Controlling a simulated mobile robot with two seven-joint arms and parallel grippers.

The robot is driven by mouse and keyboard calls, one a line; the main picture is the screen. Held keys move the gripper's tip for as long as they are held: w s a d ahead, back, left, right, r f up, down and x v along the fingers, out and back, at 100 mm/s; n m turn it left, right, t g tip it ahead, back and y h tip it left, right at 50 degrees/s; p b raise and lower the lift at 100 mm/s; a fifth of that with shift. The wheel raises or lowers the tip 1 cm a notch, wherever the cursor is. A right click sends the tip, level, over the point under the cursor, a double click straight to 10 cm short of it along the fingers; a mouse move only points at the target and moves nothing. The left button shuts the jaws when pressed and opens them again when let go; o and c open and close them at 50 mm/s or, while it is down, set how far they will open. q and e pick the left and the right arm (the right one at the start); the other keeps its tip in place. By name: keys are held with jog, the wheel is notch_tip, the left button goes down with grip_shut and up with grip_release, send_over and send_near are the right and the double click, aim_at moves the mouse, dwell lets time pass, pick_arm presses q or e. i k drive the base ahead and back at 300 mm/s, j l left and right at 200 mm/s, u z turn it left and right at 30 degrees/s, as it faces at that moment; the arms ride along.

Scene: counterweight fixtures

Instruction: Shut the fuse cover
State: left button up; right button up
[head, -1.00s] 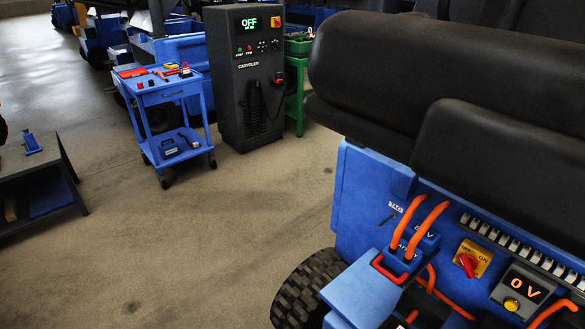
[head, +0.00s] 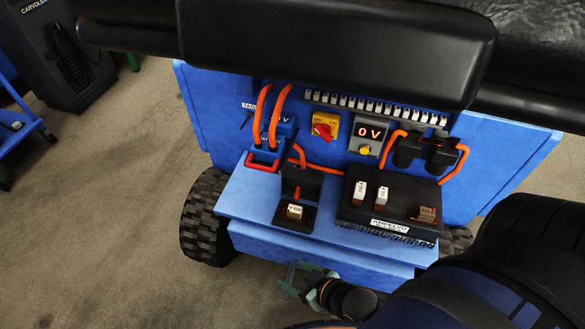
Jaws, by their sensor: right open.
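The fuse cover (head: 301,182) looks like a small black flap standing up, open, behind a dark fuse base on the blue truck's ledge. A pale fuse (head: 294,212) shows uncovered in that base. My right gripper (head: 291,281) is open and empty, below the front edge of the ledge and apart from the cover. Its arm comes in from the lower right. My left gripper is not in view.
Right of the fuse base is a black finned controller (head: 385,232) with small blocks on top. A black seat (head: 335,45) overhangs the panel.

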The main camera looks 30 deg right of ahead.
aim_at(311, 184)
jog(key=z, duration=1.1)
jog(key=j, duration=0.65)
jog(key=k+z, duration=0.05)
